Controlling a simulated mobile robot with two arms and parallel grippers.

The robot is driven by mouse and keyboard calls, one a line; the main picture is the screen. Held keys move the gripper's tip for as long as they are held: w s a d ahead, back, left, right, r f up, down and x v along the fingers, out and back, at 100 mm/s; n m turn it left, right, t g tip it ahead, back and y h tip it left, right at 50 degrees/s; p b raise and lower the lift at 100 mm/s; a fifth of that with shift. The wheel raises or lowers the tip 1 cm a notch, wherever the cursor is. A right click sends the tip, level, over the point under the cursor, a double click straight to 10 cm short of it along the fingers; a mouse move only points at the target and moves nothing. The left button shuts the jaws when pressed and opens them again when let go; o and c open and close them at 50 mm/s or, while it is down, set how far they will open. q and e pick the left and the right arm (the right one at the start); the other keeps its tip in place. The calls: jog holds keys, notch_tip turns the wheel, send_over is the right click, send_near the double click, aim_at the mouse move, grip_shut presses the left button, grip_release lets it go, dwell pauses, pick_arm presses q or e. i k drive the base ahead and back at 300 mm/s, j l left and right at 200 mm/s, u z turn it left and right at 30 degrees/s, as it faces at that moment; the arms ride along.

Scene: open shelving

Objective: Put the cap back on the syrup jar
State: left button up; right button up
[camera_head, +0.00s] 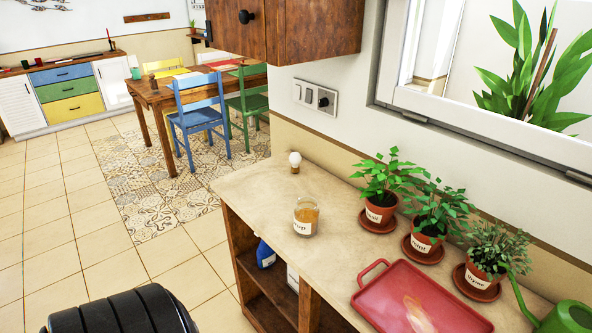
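The syrup jar (306,217) stands upright on the shelf unit's beige counter. It is clear glass with amber contents and a white label, partly readable. I see no clear cap on its top. A small white round knob-like piece on a tan base (295,162) stands near the counter's far end, behind the jar and apart from it. I cannot tell for sure whether it is the cap. Neither of my grippers shows in this view.
A red tray (367,297) lies at the counter's near right. Several potted herbs, including one in a terracotta pot (380,213), line the wall. A green watering can (568,318) is at the right corner. A wooden cabinet (285,30) hangs above. Counter around the jar is clear.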

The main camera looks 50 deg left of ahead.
aim_at(307, 219)
jog(key=u, duration=1.15)
jog(key=i+j, duration=0.25)
jog(key=i, duration=0.15)
jog(key=i+j, duration=0.3)
jog(key=i, duration=0.1)
